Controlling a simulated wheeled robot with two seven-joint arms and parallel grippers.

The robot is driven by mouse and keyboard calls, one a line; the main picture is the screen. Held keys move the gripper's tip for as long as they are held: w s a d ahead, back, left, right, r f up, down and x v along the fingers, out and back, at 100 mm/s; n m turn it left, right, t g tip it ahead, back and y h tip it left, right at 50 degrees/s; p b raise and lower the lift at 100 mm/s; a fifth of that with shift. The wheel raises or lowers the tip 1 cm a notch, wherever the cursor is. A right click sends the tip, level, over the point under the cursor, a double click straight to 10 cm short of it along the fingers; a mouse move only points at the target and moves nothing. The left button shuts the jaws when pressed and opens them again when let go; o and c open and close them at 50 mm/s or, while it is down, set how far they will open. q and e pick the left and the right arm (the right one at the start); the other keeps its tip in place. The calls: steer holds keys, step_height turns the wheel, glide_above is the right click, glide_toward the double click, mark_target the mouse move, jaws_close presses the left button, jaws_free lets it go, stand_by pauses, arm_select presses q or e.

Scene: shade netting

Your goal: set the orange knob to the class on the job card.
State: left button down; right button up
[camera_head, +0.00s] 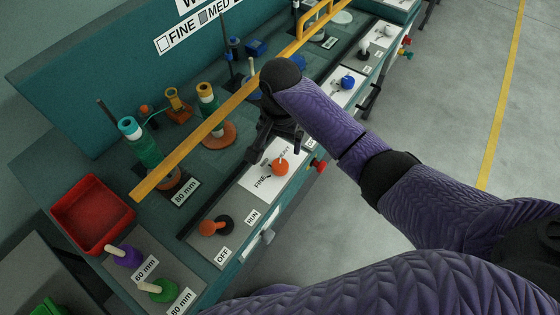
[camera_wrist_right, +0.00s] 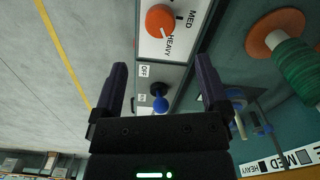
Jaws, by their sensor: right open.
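The orange knob (camera_head: 280,167) sits on a white plate (camera_head: 260,188) marked FINE at one end, the other labels partly covered. The knob also shows in the right wrist view (camera_wrist_right: 160,20), beside MED and HEAVY; its exact pointing is hard to tell. My left gripper is out of view.
An orange OFF/RUN lever (camera_head: 208,227) is nearer on the same panel. A red knob (camera_head: 318,165) juts from the front edge. A yellow rail (camera_head: 200,148) crosses behind my gripper. Thread spools (camera_head: 141,148) and a red tray (camera_head: 92,215) stand left. Blue knob (camera_head: 347,82) lies beyond.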

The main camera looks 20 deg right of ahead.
mark_target(280, 165)
step_height(280, 165, down, 10)
steer(key=b, duration=0.5)
steer(key=shift+w+d+r, duration=0.1)
steer(key=shift+r, duration=0.15)
steer(key=shift+f, duration=0.1)
steer(key=shift+c, duration=0.3)
steer(key=c, duration=1.2)
